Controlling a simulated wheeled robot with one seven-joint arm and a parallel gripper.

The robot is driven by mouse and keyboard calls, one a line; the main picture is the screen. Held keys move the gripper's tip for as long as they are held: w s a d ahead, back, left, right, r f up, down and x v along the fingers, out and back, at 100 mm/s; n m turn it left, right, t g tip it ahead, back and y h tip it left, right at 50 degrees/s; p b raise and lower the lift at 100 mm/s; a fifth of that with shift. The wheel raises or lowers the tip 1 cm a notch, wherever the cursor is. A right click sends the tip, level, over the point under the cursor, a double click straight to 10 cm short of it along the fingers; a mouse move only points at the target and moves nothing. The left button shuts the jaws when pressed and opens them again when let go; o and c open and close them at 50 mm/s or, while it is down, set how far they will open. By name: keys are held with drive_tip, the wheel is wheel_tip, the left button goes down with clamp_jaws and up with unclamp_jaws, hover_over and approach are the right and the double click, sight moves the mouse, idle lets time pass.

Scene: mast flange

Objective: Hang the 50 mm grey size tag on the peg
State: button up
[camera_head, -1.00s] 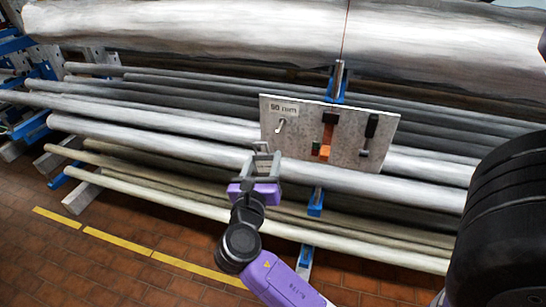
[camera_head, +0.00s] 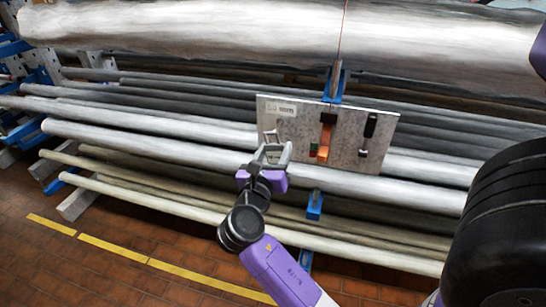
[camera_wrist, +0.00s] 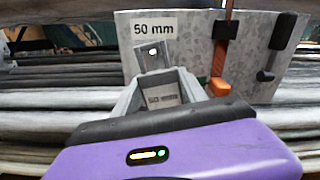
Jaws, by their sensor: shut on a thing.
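My gripper (camera_wrist: 160,82) is shut on the grey size tag (camera_wrist: 146,61), which stands upright out of the fingers in the wrist view. A hole with a bright spot shows near its top, and a partly hidden "50" marking is between the fingers. In the head view my gripper (camera_head: 274,152) is in front of the lower left of the grey board (camera_head: 345,135). The "50 mm" label (camera_wrist: 153,28) is on the board just above the tag. The peg below that label is hidden by the tag and gripper. I cannot tell whether the tag touches the peg.
An orange-brown hanging item (camera_head: 326,135) and a black one (camera_head: 370,125) are on the board, right of my gripper. Long grey bars (camera_head: 150,135) lie on a blue rack behind. A large pale roll (camera_head: 200,40) spans above the board. The brick-tiled floor (camera_head: 110,275) has a yellow line.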

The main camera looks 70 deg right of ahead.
sight(284, 134)
drive_tip(key=shift+w+d+f+b, duration=0.15)
drive_tip(key=shift+d+b, duration=0.45)
drive_tip(key=shift+d, duration=0.45)
drive_tip(key=shift+d+f+b, duration=0.1)
drive_tip(key=shift+d+b, duration=0.45)
drive_tip(key=shift+d, duration=0.5)
drive_tip(key=shift+d+r, duration=0.1)
drive_tip(key=shift+d, duration=0.3)
drive_tip(key=shift+w+d+f+p, duration=0.1)
drive_tip(key=shift+d+f+p, duration=0.35)
drive_tip(key=shift+p, duration=0.15)
drive_tip(key=o, duration=1.4)
drive_tip(key=shift+o, duration=0.2)
drive_tip(key=shift+s+a+b, duration=0.15)
drive_tip(key=shift+a+b, duration=0.2)
drive_tip(key=shift+a, duration=1.6)
drive_tip(key=shift+s+a+b, duration=0.15)
drive_tip(key=shift+a+b, duration=0.15)
drive_tip(key=shift+a, duration=1.6)
